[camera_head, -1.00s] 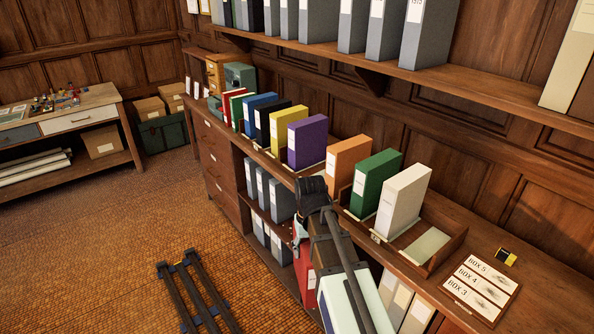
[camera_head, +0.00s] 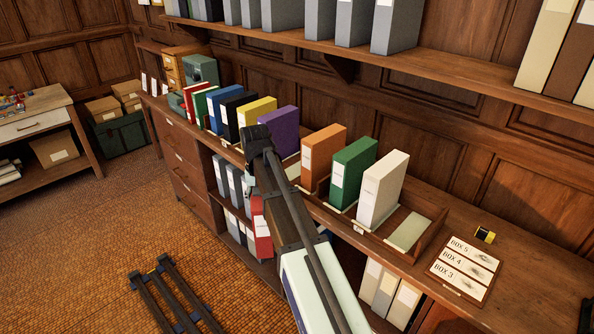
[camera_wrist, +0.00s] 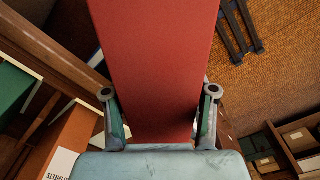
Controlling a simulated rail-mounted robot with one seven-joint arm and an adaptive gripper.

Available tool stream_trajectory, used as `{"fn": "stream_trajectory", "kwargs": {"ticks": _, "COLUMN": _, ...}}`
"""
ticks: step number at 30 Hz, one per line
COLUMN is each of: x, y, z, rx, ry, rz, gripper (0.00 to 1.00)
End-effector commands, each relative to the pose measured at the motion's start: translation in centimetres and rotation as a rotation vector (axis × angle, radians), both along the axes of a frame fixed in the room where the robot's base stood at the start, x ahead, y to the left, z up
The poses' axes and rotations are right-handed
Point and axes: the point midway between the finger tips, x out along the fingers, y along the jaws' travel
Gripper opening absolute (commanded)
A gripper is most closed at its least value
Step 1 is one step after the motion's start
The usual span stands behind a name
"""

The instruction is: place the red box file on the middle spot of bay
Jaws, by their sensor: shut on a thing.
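The red box file (camera_wrist: 153,60) is between the two fingers of my gripper (camera_wrist: 160,95) in the wrist view, and the gripper is shut on it. In the head view the red box file (camera_head: 261,232) shows in front of the counter, below its top edge, partly hidden by my arm, which also hides my fingertips. The long counter (camera_head: 470,215) carries a wooden tray (camera_head: 432,243) with orange (camera_head: 322,158), green (camera_head: 353,172) and white (camera_head: 382,188) box files. A bare pale pad (camera_head: 408,231) lies at its right end. Which spot is the middle of the bay I cannot tell.
Purple (camera_head: 284,128), yellow (camera_head: 258,115) and several other files stand further left on the counter. A label board (camera_head: 465,268) and a small black-yellow object (camera_head: 485,235) lie at right. A wall shelf (camera_head: 450,70) overhangs. A dark rail frame (camera_head: 175,295) lies on the floor.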

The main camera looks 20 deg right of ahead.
Motion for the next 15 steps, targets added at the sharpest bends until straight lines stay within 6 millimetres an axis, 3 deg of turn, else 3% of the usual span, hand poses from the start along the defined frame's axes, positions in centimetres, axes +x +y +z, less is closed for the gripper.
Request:
{"fn": "stream_trajectory", "kwargs": {"ticks": 1, "x": 2.4, "y": -1.0, "z": 1.3, "rx": 0.000, "ry": -0.004, "rz": -0.047, "gripper": 0.00}}
{"fn": "stream_trajectory", "kwargs": {"ticks": 3, "x": 4.4, "y": -2.1, "z": 2.8, "rx": 0.000, "ry": -0.004, "rz": -0.111, "gripper": 0.00}}
{"fn": "stream_trajectory", "kwargs": {"ticks": 15, "x": 13.3, "y": -8.9, "z": 11.4, "rx": 0.001, "ry": -0.003, "rz": -0.436, "gripper": 0.00}}
